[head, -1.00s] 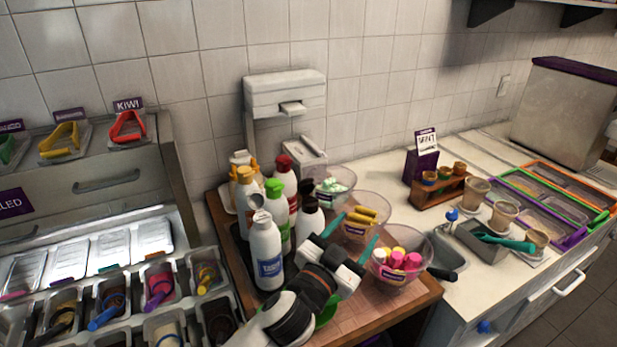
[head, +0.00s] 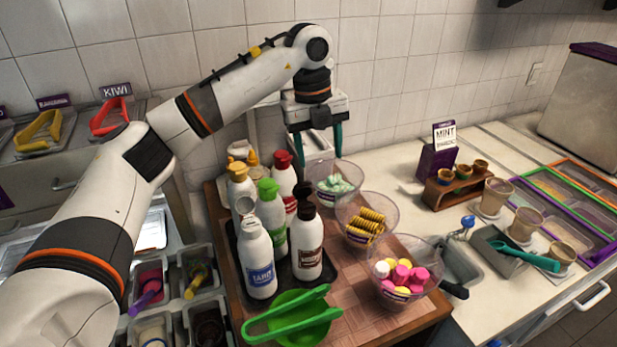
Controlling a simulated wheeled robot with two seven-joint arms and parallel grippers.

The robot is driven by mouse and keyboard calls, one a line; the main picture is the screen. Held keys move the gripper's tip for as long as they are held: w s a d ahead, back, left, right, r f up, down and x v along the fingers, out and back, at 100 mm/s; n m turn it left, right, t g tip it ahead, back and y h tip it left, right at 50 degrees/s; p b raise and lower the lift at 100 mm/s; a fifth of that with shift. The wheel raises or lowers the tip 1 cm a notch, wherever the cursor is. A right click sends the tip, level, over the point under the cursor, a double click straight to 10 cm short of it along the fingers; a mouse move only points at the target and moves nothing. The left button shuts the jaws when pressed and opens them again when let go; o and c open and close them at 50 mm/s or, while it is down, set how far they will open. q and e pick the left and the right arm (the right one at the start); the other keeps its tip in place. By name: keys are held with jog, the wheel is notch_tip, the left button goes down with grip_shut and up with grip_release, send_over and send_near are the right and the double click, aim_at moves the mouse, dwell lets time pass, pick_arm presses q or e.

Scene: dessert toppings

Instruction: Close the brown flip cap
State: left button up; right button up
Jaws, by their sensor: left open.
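The bottle with the brown cap (head: 308,248) is white with a brown label and stands upright at the front right of the bottle group. Its dark brown cap (head: 305,207) is at the top; a raised part seems to stick up, but I cannot clearly tell how far the lid is open. My left gripper (head: 317,152) points down behind and above the bottles, near the back bowl. My right gripper is not in view.
Other bottles have white (head: 246,207), green (head: 267,188), red (head: 283,160) and yellow caps on a dark tray. Bowls of mint pieces (head: 335,183), yellow wafers (head: 366,222) and pink and yellow sweets (head: 403,268) stand to the right. Green tongs (head: 290,316) rest on a green bowl in front.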

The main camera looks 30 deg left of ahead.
aim_at(303, 184)
pick_arm(q)
jog(key=a+r+n+y, duration=0.1)
jog(key=a+r, duration=0.1)
jog(key=a, duration=0.2)
jog(key=f+p, duration=0.1)
jog(key=f, duration=0.2)
jog(key=f+p, duration=0.2)
jog(key=f, duration=0.2)
jog(key=f+p, duration=0.2)
jog(key=f, duration=0.1)
jog(key=shift+s+d+f, duration=0.2)
jog(key=shift+s, duration=0.05)
jog(key=shift+f, duration=0.75)
